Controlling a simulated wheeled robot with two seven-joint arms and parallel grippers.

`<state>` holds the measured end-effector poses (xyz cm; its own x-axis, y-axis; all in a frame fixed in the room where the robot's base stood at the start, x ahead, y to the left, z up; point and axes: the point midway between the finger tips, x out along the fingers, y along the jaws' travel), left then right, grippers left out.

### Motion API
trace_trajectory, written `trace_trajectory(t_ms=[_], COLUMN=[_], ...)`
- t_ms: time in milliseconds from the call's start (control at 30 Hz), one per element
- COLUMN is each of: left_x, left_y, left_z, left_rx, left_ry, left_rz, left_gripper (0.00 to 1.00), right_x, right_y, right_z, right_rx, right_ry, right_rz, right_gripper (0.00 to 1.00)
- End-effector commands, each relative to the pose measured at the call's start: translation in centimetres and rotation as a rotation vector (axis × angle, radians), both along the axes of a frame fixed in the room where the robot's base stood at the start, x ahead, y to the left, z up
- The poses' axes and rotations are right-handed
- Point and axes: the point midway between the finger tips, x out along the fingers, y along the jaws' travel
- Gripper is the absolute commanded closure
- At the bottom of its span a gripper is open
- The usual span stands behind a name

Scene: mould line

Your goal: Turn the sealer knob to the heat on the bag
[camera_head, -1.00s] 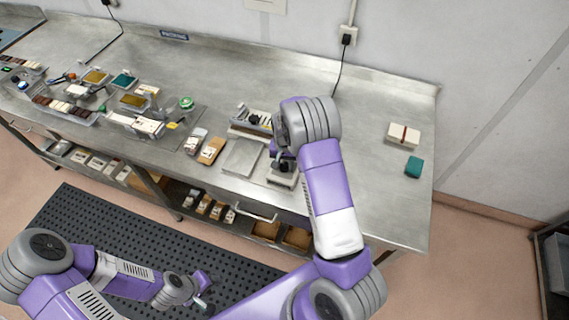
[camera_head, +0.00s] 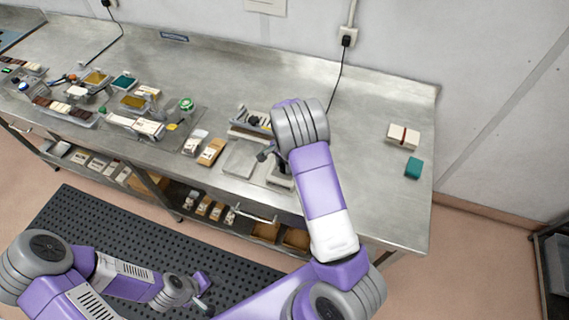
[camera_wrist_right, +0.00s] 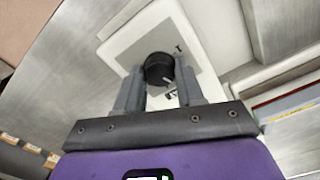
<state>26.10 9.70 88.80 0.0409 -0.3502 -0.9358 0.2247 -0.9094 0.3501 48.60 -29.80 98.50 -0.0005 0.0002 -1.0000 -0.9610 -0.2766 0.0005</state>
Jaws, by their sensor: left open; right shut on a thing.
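The black sealer knob (camera_wrist_right: 158,68) shows in the right wrist view, with a white pointer line. It sits on a grey dial plate (camera_wrist_right: 190,45) with small dark marks, too small to read, on a white housing (camera_wrist_right: 128,38). My right gripper (camera_wrist_right: 159,84) is shut on the knob, a finger on either side. In the head view the sealer (camera_head: 280,178) is partly behind my right gripper (camera_head: 265,154) and wrist, and the knob cannot be made out. A brown bag (camera_head: 211,152) and a pale bag (camera_head: 194,142) lie to its left. My left gripper (camera_head: 203,294) is open and empty, low above the floor mat.
A flat grey plate (camera_head: 241,158) lies left of the sealer. A rack of small items (camera_head: 250,122) stands behind it. A cream box (camera_head: 403,136) and a teal block (camera_head: 413,167) are at the right end of the steel bench (camera_head: 365,100). Moulds and trays crowd the left.

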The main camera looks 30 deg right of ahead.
Motion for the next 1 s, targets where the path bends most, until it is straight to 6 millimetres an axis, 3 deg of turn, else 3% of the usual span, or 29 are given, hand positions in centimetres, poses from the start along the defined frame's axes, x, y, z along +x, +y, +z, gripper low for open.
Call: trace_trajectory(t_ms=[467, 500, 633, 1000], left_x=[0.0, 0.0, 0.0, 0.0], left_y=[0.0, 0.0, 0.0, 0.0], left_z=[0.01, 0.01, 0.01, -0.01], left_rx=[0.0, 0.0, 0.0, 0.0], left_ry=[0.0, 0.0, 0.0, 0.0], left_rz=[0.0, 0.0, 0.0, 0.0], left_gripper=[0.57, 0.57, 0.57, 0.57], right_x=[0.02, 0.02, 0.02, 0.11], right_y=[0.05, 0.04, 0.04, 0.04], right_z=[0.02, 0.02, 0.02, 0.78], right_rx=[0.0, 0.0, 0.0, 0.0], right_ry=[0.0, 0.0, 0.0, -0.004], right_rz=[-0.01, -0.01, -0.01, -0.01], right_gripper=[0.93, 0.56, 0.37, 0.37])
